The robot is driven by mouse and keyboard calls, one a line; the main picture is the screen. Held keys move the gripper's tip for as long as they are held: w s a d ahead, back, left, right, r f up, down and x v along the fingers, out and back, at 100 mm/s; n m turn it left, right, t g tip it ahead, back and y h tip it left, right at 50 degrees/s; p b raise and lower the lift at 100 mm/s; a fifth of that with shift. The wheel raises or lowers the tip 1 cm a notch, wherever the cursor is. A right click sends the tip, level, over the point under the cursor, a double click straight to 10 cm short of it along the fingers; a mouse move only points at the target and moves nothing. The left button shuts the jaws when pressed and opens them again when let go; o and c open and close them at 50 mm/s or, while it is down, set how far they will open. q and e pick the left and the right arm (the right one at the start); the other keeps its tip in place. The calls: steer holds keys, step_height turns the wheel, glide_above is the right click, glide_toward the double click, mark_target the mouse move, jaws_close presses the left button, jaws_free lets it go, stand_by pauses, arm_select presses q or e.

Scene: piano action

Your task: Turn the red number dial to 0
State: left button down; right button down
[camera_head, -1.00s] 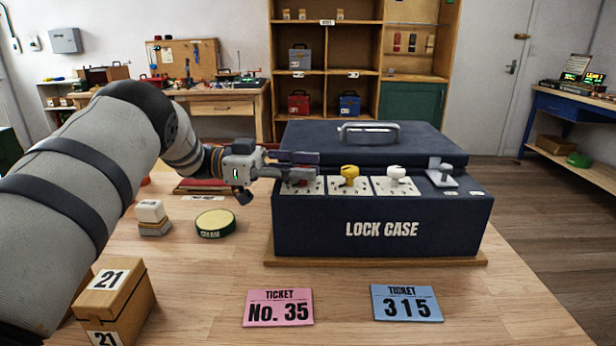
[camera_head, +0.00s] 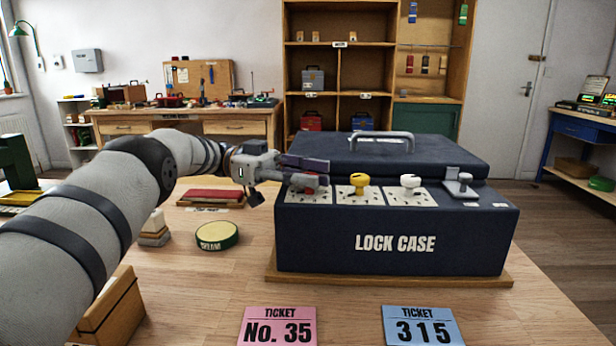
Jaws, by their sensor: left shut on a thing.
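The red number dial (camera_head: 309,184) is the leftmost of three dials on the front ledge of the dark blue lock case (camera_head: 396,240). My left gripper (camera_head: 309,174) reaches in from the left and is shut on the red dial. Its fingers cover much of the dial, and the digits on its white plate are too small to read. The yellow dial (camera_head: 358,185) and the white dial (camera_head: 410,184) stand to its right on their own plates. My right gripper is out of view.
A metal latch (camera_head: 461,186) sits right of the dials. A pink ticket No. 35 (camera_head: 278,327) and a blue ticket 315 (camera_head: 422,326) lie in front of the case. A green tin (camera_head: 217,236), a wooden block (camera_head: 110,305) and a red book (camera_head: 212,196) are at the left.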

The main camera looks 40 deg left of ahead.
arm_select(q)
steer(key=c, duration=1.3)
jaws_free()
steer(key=shift+d+f, duration=0.1)
steer(key=shift+d, duration=0.05)
step_height(320, 180, up, 10)
steer(key=shift+r, duration=0.1)
